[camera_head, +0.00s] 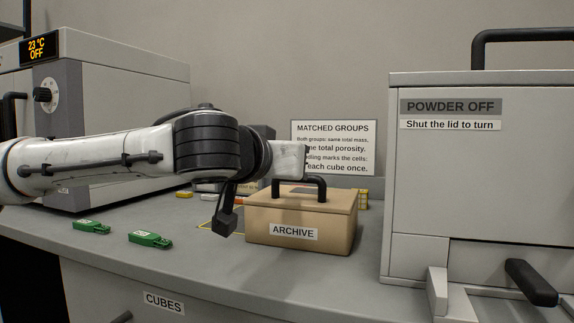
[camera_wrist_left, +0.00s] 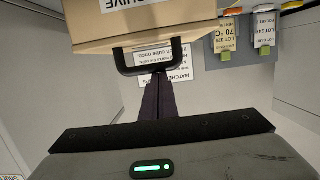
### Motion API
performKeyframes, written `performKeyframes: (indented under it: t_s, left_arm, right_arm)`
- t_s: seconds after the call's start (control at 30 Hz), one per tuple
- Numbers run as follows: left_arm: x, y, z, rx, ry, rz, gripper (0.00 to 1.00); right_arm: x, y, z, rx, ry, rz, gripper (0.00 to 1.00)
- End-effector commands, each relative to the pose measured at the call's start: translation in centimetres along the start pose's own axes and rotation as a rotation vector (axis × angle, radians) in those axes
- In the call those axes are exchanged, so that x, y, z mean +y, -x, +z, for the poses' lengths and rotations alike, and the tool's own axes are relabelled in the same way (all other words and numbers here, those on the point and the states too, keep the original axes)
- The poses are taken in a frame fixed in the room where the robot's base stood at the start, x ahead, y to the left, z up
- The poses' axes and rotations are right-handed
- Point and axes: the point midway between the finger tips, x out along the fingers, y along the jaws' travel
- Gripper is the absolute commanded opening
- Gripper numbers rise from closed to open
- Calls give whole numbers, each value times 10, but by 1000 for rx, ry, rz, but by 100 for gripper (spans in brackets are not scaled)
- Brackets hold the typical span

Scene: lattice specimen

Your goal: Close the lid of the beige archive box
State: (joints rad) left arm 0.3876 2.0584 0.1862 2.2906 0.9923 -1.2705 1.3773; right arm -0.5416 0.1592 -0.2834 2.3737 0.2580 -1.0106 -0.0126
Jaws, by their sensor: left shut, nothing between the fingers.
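The beige archive box (camera_head: 275,236) stands on the grey counter, its ARCHIVE label facing me. Its lid (camera_head: 335,201) appears to lie flat on top, with no clear gap along the front edge. A black handle (camera_head: 322,183) rises from the lid. My left gripper (camera_head: 303,160) is at the handle's upper left, partly hidden by its own wrist. In the left wrist view, the gripper (camera_wrist_left: 158,82) is shut and empty, its dark fingertips close to the handle (camera_wrist_left: 150,70); I cannot tell whether they touch. The box (camera_wrist_left: 100,30) appears upside down there. My right gripper is not in view.
A grey powder machine (camera_head: 480,180) stands close on the right, and an oven (camera_head: 130,110) at the left. Two green tags (camera_head: 92,226) lie on the counter's left. A sign (camera_head: 335,135) is behind the box. The counter in front of the box is clear.

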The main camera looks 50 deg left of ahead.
Motion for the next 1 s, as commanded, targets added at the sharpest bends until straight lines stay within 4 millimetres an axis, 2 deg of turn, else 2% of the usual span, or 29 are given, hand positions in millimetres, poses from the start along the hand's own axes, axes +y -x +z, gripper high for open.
performKeyframes:
  t_s: [0.03, 0.07, 0.13, 0.27, 0.3, 0.5, 0.6, 0.67, 0.8, 1.0]
  left_arm:
    - [2, -1, 4, -30, -4, 5, 0]
    - [1, 0, -1, -28, -3, 4, 0]
    - [-1, 2, -16, -20, -2, 1, 0]
    - [-6, 7, -48, 0, 2, -8, 0]
    - [-4, 19, -34, 3, 1, -1, 0]
    - [-4, 64, -19, 9, 0, -4, 0]
    - [-5, 80, -12, 10, 0, -7, 0]
    - [-5, 86, -5, 11, 2, -9, 0]
    - [-5, 96, -3, 9, 2, -10, 0]
    - [-5, 100, -5, 8, 1, -10, 0]
  right_arm:
    - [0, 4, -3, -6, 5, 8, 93]
    - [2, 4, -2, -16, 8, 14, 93]
    - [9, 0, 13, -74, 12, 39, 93]
    - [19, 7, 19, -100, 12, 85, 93]
    - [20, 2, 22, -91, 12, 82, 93]
    - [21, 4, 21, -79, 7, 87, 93]
    - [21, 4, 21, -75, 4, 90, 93]
    - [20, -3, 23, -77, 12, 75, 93]
    - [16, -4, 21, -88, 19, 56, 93]
    - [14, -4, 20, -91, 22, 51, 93]
